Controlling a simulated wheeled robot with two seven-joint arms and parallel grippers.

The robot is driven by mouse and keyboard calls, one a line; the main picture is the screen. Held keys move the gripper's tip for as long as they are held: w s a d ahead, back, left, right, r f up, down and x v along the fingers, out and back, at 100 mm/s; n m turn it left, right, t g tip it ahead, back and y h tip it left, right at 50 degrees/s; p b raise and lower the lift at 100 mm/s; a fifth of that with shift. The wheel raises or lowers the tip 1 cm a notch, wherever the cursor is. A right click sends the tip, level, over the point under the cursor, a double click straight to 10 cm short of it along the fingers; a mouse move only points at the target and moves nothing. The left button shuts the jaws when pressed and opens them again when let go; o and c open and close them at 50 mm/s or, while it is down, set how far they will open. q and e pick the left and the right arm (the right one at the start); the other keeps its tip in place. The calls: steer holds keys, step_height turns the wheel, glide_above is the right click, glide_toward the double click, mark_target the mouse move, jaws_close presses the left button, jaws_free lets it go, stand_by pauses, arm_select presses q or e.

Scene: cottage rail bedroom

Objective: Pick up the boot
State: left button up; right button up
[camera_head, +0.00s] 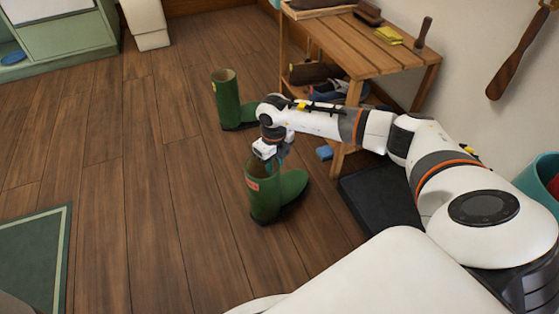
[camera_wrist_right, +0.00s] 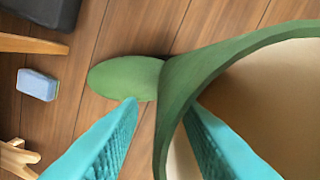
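Two green boots stand upright on the wooden floor. The nearer boot (camera_head: 261,197) has a red label near its top and its toe points right. The farther boot (camera_head: 229,103) stands apart behind it. My right gripper (camera_head: 268,159) is at the nearer boot's top opening, pointing down. In the right wrist view its teal fingers (camera_wrist_right: 162,108) are apart, on either side of the nearer boot's wall (camera_wrist_right: 181,83), one outside and one inside the opening. A gap shows between the outer finger and the wall. My left gripper is not in view.
A wooden bench (camera_head: 385,58) with brushes and other items stands against the right wall. A blue block (camera_head: 324,153) lies by its leg, near a dark mat (camera_head: 375,200). A green rug (camera_head: 35,260) lies at lower left. The floor left of the boots is clear.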

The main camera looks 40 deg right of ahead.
steer(key=shift+c, duration=0.5)
jaws_close()
steer(key=shift+r, duration=0.1)
stand_by(0.8)
